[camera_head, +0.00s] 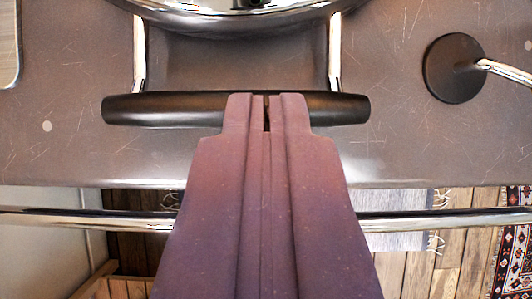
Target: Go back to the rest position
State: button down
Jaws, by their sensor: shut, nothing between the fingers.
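My gripper (266,98) is in the middle of the view, a purplish-brown pair of fingers pointing up the picture. The fingers are shut with nothing held between them; only a narrow dark slit shows. The fingertips overlap the black bar handle (170,109) of a shiny metal pot or kettle (245,12) in the view. Whether they touch the handle or are above it, I cannot tell.
The handle hangs on two chrome brackets over a scratched dark worktop (420,130). A black round disc with a metal stem (452,68) is at right. A chrome rail (440,219) runs along the front edge. Below are a wooden floor (400,275) and a patterned rug (515,250).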

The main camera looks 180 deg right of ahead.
notch_tip(320, 180, up, 30)
jog(key=s+a+t, duration=0.1)
jog(key=s+t, duration=0.2)
jog(key=t, duration=0.2)
jog(key=s+r+t+b, duration=0.1)
jog(key=s+r, duration=0.4)
jog(key=r, duration=0.6)
jog(key=s+r+t+b, duration=0.1)
jog(key=s+r+t, duration=0.2)
jog(key=s+r, duration=0.3)
notch_tip(320, 180, up, 5)
jog(key=shift+s+a, duration=0.25)
jog(key=shift+a, duration=0.15)
